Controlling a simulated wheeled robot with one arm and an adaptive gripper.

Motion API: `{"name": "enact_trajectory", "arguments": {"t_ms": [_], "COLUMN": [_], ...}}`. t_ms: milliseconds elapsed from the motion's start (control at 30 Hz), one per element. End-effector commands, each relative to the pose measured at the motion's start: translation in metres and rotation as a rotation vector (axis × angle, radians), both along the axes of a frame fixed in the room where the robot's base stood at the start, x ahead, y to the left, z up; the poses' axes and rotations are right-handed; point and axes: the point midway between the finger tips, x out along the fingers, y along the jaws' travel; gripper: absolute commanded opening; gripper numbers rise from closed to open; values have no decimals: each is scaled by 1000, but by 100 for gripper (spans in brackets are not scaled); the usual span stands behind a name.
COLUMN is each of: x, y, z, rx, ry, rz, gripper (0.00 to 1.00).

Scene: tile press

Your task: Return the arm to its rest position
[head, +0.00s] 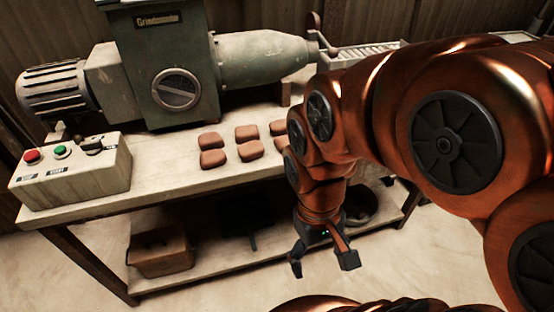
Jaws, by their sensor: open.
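My copper-coloured arm reaches in from the right side of the head view and bends downward. My gripper (322,262) hangs below the wrist with its two dark fingers spread apart and nothing between them. It shows in front of the bench's lower shelf, below the height of the bench top. I cannot tell exactly how far it is from the shelf. My arm hides part of the bench's right side.
A bench (180,191) carries a green grinder (150,60), a control box (75,172) with red and green buttons, and several brown clay pieces (248,150). A brown box (160,255) sits on the lower shelf. Open floor lies in front.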

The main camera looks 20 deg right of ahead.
Motion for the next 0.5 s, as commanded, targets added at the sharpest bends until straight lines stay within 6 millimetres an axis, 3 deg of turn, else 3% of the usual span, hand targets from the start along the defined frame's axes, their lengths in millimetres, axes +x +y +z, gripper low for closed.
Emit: {"name": "enact_trajectory", "arguments": {"t_ms": [267, 500], "x": [0, -1], "y": [0, 0], "z": [0, 41], "rx": [1, 1], "ry": [0, -13], "rz": [-1, -1], "gripper": [79, 79]}}
